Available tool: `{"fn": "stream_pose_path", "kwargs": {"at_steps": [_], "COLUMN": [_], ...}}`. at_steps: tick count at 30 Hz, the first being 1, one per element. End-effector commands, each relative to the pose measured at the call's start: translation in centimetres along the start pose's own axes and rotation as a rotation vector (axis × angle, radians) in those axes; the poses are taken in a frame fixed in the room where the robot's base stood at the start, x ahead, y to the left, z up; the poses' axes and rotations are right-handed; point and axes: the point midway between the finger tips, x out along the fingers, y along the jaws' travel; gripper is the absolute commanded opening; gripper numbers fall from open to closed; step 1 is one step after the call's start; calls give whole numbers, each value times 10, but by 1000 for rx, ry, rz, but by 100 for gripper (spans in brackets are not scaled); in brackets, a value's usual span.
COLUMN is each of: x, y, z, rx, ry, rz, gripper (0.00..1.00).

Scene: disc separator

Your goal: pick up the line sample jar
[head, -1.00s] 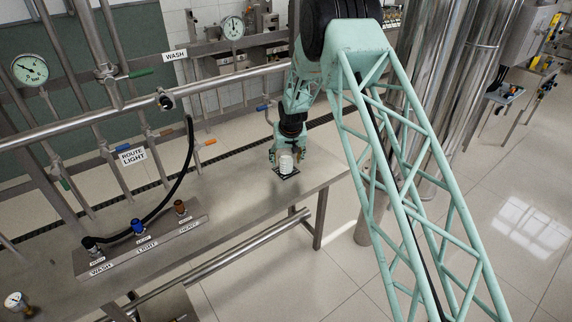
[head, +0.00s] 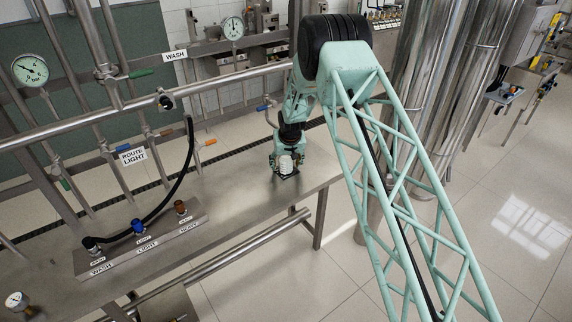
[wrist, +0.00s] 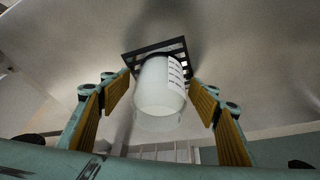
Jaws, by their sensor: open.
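The line sample jar (head: 286,165) is a small whitish jar with a label. It stands on a dark square grid stand near the right end of the steel table. In the wrist view the jar (wrist: 160,88) is between my two finger pads, with gaps on both sides. The dark grid stand (wrist: 130,60) shows behind it. My gripper (wrist: 160,105) is open, its ribbed yellow pads on either side of the jar. In the head view my gripper (head: 287,160) is around the jar from above.
The steel table (head: 240,200) is bare around the jar. A manifold block (head: 140,245) with a black hose and wash, light and heavy ports stands at the left. Pipes and gauges (head: 30,70) line the back. Tall steel columns (head: 420,100) stand at the right.

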Motion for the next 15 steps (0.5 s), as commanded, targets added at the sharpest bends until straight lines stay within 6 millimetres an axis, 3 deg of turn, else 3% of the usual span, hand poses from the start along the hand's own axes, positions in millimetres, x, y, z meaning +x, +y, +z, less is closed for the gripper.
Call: {"fn": "stream_pose_path", "kwargs": {"at_steps": [10, 15], "x": [0, 0], "y": [0, 0], "z": [0, 0], "rx": [0, 0], "ry": [0, 0], "rz": [0, 0], "gripper": [55, 40]}}
